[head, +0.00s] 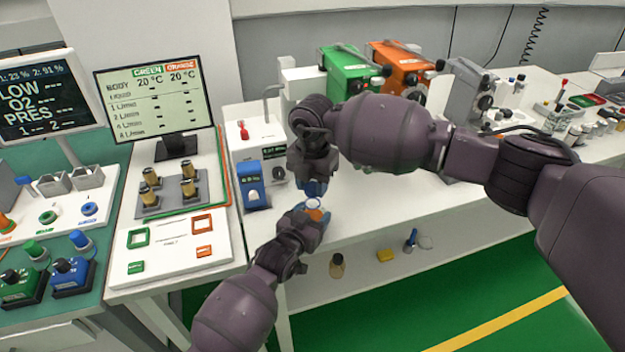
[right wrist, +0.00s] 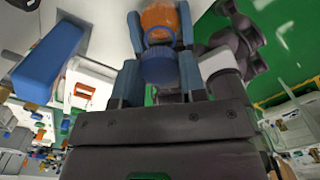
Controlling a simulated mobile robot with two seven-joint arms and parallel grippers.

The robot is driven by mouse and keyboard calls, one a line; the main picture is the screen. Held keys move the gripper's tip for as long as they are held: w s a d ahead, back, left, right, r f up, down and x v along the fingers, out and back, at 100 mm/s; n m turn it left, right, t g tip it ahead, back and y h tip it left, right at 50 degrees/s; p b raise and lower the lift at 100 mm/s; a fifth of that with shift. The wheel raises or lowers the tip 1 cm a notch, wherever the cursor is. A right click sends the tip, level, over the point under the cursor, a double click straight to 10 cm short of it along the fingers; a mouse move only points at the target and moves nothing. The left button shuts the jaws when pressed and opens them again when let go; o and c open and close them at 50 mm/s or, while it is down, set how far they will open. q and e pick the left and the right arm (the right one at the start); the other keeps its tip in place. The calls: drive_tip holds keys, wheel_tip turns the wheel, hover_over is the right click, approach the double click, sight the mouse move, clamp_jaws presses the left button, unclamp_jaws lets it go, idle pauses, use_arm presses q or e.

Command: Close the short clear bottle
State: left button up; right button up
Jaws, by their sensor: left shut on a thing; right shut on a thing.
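The short clear bottle (head: 314,214) has orange contents and a pale round mouth. My left gripper (head: 308,219) is shut on it in front of the white bench edge and holds it up. My right gripper (head: 315,188) points down just above the bottle. In the right wrist view, the right gripper (right wrist: 160,75) is shut on a blue cap (right wrist: 160,66). The bottle's orange body (right wrist: 158,20) shows just beyond the cap there. Whether cap and bottle touch I cannot tell. In the head view the cap is hidden by the blue fingertips.
A blue device (head: 252,187) stands on the bench left of the grippers. Green (head: 347,72) and orange (head: 402,66) units stand at the back. A dark bottle (head: 337,265) and a yellow block (head: 385,255) are lower down, below the bench top. The front right bench top is clear.

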drive_tip(key=shift+f, duration=0.1)
drive_tip(key=shift+f, duration=0.8)
drive_tip(key=shift+f, duration=0.55)
idle(0.5)
use_arm(q)
clamp_jaws()
use_arm(e)
drive_tip(key=m, duration=0.7)
drive_tip(key=shift+m, duration=0.4)
drive_tip(key=m, duration=0.8)
drive_tip(key=shift+m, duration=0.3)
